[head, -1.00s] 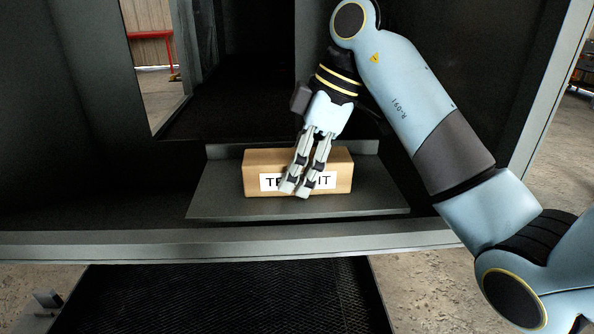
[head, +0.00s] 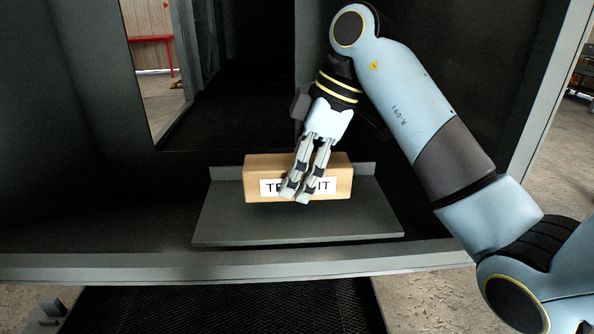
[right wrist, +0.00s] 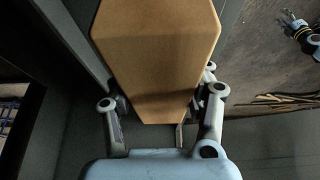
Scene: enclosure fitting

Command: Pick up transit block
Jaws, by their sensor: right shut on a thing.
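The transit block (head: 258,168) is a tan box with a white label on its front, partly hidden by my fingers. My right gripper (head: 295,196) is shut on it, with fingers down across the label. The block is level and appears raised a little above the grey shelf plate (head: 300,225). In the right wrist view the block (right wrist: 158,60) lies between the fingers of the right gripper (right wrist: 160,108). What seems to be my left gripper (right wrist: 292,20) shows small at the top right of that view; its jaws are unclear.
The plate has a low raised back edge and stands inside a dark enclosure with a front sill (head: 230,266). An opening (head: 152,75) is in the enclosure's wall at left. A dark mesh surface (head: 220,310) lies below the sill. The plate's front part is bare.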

